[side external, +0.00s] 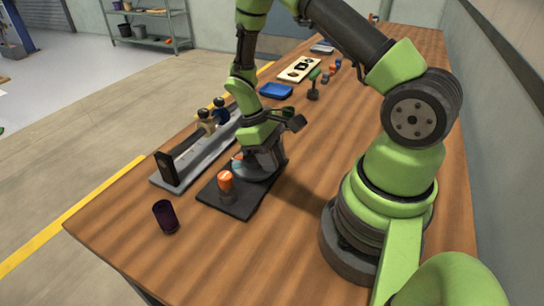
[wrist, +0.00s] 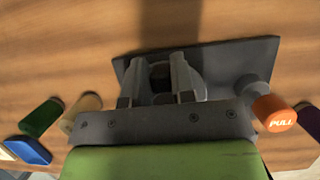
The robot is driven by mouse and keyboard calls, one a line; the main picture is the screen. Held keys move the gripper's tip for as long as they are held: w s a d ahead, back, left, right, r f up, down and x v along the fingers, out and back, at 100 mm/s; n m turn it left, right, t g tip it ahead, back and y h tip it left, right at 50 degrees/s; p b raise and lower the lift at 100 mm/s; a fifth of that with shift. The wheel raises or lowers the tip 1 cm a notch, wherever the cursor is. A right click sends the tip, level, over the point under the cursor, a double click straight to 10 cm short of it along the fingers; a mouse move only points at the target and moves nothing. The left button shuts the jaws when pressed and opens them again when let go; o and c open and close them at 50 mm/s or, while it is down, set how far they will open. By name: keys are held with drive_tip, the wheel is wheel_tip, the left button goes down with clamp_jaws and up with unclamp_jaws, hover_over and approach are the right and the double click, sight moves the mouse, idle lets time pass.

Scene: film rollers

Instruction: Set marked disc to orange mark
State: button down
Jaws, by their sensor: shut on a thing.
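My gripper (side external: 258,172) reaches down over the dark base plate (side external: 240,208). In the wrist view my gripper (wrist: 160,74) is shut on a dark knob (wrist: 160,72) above a pale round disc (wrist: 203,86), mostly hidden behind the jaws. I take this to be the marked disc, but its mark is not visible. In the side view a small bluish and reddish patch (side external: 238,158) shows beside the gripper; I cannot tell whether it holds the orange mark. An orange-capped plunger (side external: 226,181) stands on the plate; its cap reads PULL in the wrist view (wrist: 275,112).
A dark purple cylinder (side external: 165,216) stands near the front edge. A blue tray (side external: 276,90) and a green-topped part (side external: 314,84) lie behind.

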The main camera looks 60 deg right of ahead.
drive_tip(key=c, duration=1)
unclamp_jaws()
drive_tip(key=shift+o, duration=0.2)
drive_tip(key=v, duration=1)
wheel_tip(320, 180, up, 12)
drive_tip(key=m+t, duration=0.2)
drive_tip(key=t, duration=0.3)
hover_over(257, 163)
drive_tip(key=s+a, duration=0.3)
drive_tip(key=a, duration=0.2)
drive_tip(key=s+a+r+m+t+y, duration=0.2)
drive_tip(key=s+a+r+t, duration=0.3)
drive_tip(key=s, duration=0.4)
drive_tip(key=shift+s+r+t, duration=0.25)
drive_tip(key=shift+r+t, duration=0.55)
drive_tip(key=shift+t, duration=0.1)
